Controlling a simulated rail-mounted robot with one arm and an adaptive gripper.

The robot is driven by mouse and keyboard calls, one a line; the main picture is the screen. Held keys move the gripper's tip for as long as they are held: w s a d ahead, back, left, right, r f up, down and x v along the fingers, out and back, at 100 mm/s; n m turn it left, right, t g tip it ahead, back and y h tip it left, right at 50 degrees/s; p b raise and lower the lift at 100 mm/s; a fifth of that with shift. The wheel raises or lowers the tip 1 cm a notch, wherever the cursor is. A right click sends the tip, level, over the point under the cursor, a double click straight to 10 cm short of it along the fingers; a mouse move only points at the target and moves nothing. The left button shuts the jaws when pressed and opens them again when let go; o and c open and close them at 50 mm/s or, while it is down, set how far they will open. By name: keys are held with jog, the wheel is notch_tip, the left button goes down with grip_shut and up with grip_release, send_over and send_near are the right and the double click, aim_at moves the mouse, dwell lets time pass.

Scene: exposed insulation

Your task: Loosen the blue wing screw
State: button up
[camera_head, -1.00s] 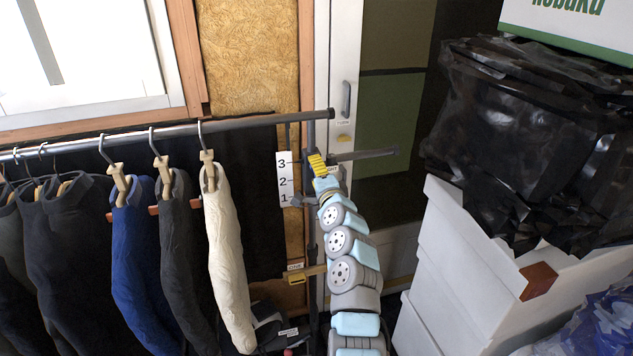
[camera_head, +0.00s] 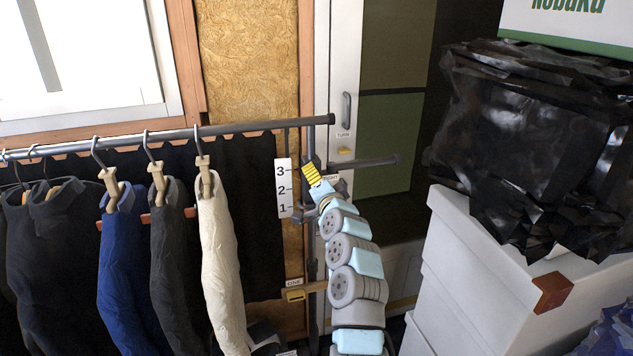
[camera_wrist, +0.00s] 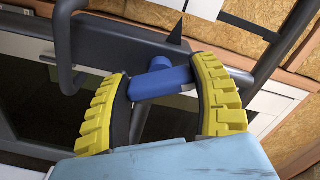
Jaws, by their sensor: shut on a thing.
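The blue wing screw (camera_wrist: 176,80) sits on a dark grey bar of the clothes rack in the wrist view. My gripper (camera_wrist: 160,74) has its two yellow ribbed fingers on either side of the screw's wing, shut on it. The screw's wing lies nearly level in the wrist view, tilted slightly. In the head view my gripper (camera_head: 311,174) is at the rack's upright post, just below the rail's end. The screw cannot be made out in the head view.
Clothes (camera_head: 218,260) hang from the rack's rail (camera_head: 225,129) at the left. A sign with numbers (camera_head: 284,188) hangs beside the post. White boxes (camera_head: 480,270) and a black plastic bundle (camera_head: 530,140) stand at the right. A door with a handle (camera_head: 346,110) is behind.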

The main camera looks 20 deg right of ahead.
jog(key=o, duration=1.2)
jog(key=shift+s, duration=0.15)
jog(key=shift+s+a, duration=0.15)
jog(key=shift+s, duration=1.8)
jog(key=shift+s+a, duration=0.2)
jog(key=shift+s, duration=1.75)
jog(key=shift+s+a, duration=0.15)
jog(key=shift+s, duration=1.8)
